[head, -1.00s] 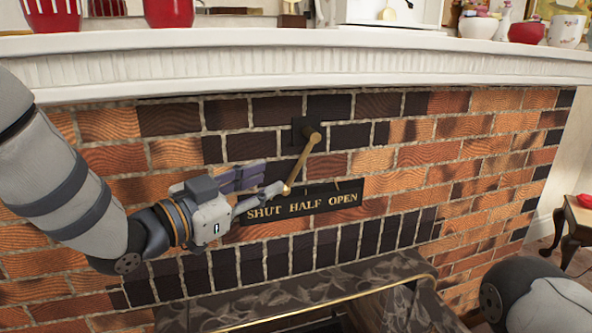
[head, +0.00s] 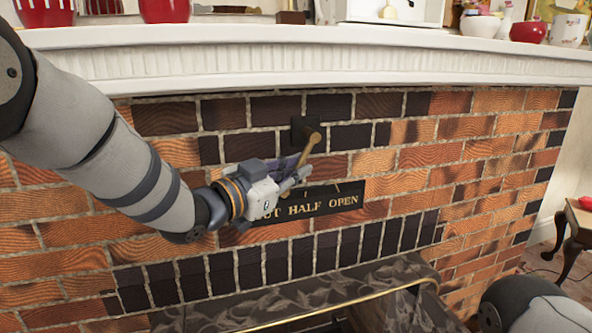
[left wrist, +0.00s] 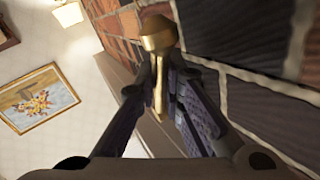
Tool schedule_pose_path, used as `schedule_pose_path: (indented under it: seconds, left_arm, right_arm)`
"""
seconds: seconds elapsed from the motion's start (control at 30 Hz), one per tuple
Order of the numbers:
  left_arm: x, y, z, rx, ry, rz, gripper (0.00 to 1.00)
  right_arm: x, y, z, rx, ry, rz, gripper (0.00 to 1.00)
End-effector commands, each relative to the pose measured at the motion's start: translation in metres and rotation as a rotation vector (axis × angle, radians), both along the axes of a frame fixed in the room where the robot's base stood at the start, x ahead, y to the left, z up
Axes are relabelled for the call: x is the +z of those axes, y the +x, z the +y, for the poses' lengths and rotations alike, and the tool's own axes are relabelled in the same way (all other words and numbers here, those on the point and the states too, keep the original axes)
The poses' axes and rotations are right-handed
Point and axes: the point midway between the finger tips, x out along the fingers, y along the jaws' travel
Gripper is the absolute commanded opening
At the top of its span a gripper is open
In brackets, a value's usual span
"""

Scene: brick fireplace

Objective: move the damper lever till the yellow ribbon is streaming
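The brass damper lever (head: 311,146) hangs from a dark bracket on the brick wall, slanting down and to the left. In the left wrist view the lever (left wrist: 159,82) lies between the two fingers of my left gripper (left wrist: 160,75). I cannot tell whether the fingers press on it. No yellow ribbon shows. My right gripper is out of view.
The white mantel shelf (head: 330,62) runs above the lever, with red pots and other crockery on it. The fireplace's dark stone surround (head: 230,312) lies below. A small wooden table (head: 578,222) stands at the far right.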

Motion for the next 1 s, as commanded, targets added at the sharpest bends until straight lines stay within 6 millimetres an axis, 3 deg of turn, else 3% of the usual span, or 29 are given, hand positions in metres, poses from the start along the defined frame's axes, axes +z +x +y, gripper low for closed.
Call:
schedule_pose_path:
  seconds: [0.37, 1.0]
  left_arm:
    - [-0.006, 0.002, -0.004, -0.001, -0.064, -0.018, 0.00]
    - [-0.014, 0.010, -0.028, 0.001, -0.434, -0.138, 0.00]
  right_arm:
    - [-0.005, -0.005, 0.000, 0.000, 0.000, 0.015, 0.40]
    - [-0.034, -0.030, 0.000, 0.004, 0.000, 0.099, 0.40]
